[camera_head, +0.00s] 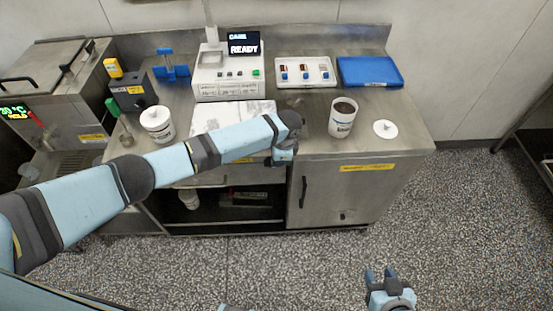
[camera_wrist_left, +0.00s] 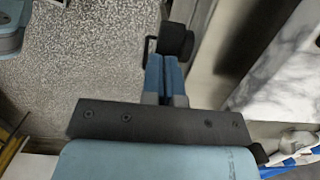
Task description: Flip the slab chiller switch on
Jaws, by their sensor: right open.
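The white marble-patterned slab (camera_head: 215,117) lies on the steel counter, partly covered by my left forearm. The slab chiller switch cannot be made out for certain; my left arm hides part of the counter's front edge. My left gripper (camera_head: 283,156) is at that front edge, right of the slab, pointing downward. In the left wrist view its two blue fingers (camera_wrist_left: 164,78) lie together, shut, with nothing seen between them. A black block (camera_wrist_left: 177,40) shows by the fingertips; I cannot tell what it is. My right gripper (camera_head: 379,275) is open and empty over the floor at lower right.
A white machine (camera_head: 222,88) reading READY stands behind the slab. A white tub (camera_head: 157,122) is left of it. A brown-filled container (camera_head: 342,118), a white lid (camera_head: 385,129), a mould tray (camera_head: 306,72) and a blue tray (camera_head: 369,71) are at right. The floor in front is clear.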

